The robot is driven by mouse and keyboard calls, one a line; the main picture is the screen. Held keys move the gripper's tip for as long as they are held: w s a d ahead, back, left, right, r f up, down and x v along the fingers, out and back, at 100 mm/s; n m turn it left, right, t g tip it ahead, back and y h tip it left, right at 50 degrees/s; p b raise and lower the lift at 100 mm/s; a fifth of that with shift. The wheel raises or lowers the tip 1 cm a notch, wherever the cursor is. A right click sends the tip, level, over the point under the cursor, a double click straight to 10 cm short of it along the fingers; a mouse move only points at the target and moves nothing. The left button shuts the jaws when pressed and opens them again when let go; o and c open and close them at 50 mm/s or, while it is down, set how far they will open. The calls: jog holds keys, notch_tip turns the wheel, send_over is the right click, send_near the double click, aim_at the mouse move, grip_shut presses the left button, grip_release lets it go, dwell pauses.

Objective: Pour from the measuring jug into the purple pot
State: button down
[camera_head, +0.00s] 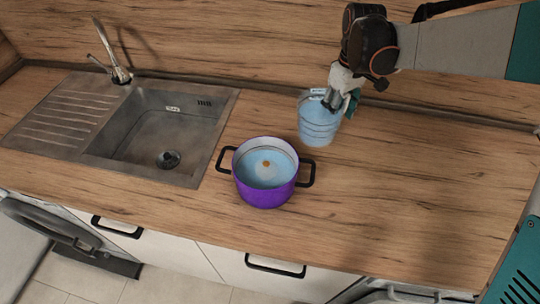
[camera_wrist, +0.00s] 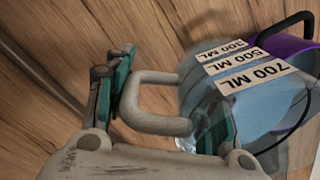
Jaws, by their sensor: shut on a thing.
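The measuring jug (camera_head: 318,124) is clear, with pale blue in it, near the back of the counter. In the head view it looks close to upright; I cannot tell whether its base touches the counter. My gripper (camera_head: 343,101) is shut on its handle, at the jug's upper right. In the wrist view the fingers of my gripper (camera_wrist: 165,100) are at the pale handle, and the jug (camera_wrist: 262,105) shows 300, 500 and 700 ML labels. The purple pot (camera_head: 264,194) stands in front and to the left, open, pale blue inside with a small orange-brown spot. It shows partly in the wrist view (camera_wrist: 288,46).
A grey sink (camera_head: 215,135) with a tap (camera_head: 118,68) lies to the left of the pot. The pot has black side handles. The splashback (camera_head: 250,40) rises behind the jug. The wooden counter (camera_head: 420,180) to the right is clear.

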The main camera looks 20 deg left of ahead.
jog(key=f+b, duration=0.1)
jog(key=f, duration=0.2)
jog(key=f+b, duration=0.1)
jog(key=f, duration=0.2)
jog(key=f+b, duration=0.2)
jog(key=shift+w+f, duration=0.4)
jog(key=shift+r+p, duration=0.25)
jog(key=shift+p, duration=0.05)
